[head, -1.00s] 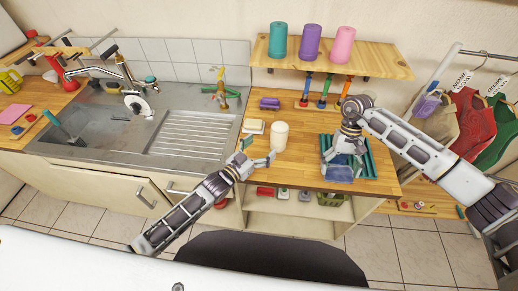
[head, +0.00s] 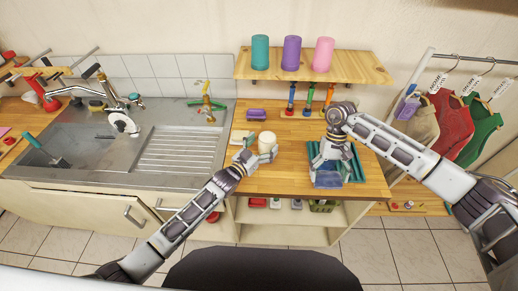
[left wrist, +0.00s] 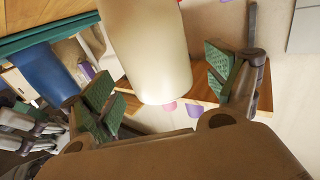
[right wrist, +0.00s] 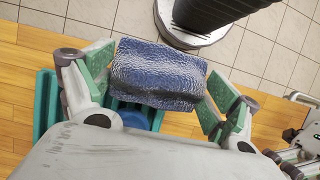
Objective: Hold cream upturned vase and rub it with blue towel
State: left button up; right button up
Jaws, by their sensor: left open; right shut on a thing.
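The cream upturned vase (head: 267,141) stands on the wooden counter. My left gripper (head: 258,154) is open at the vase; in the left wrist view the vase (left wrist: 148,48) is between its two spread green-padded fingers (left wrist: 165,92), with a gap visible on the right side. My right gripper (head: 327,165) is shut on the blue towel (head: 328,180), at the front of the teal ribbed tray (head: 357,170). In the right wrist view the towel (right wrist: 158,76) spans between the fingers. Whether the towel touches the tray is unclear.
The steel sink (head: 120,150) is to the left. A shelf (head: 305,68) with three coloured cylinders hangs above. Bare counter lies between vase and tray.

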pick_arm(q)
jog(key=shift+x, duration=1.05)
jog(key=c, duration=1.2)
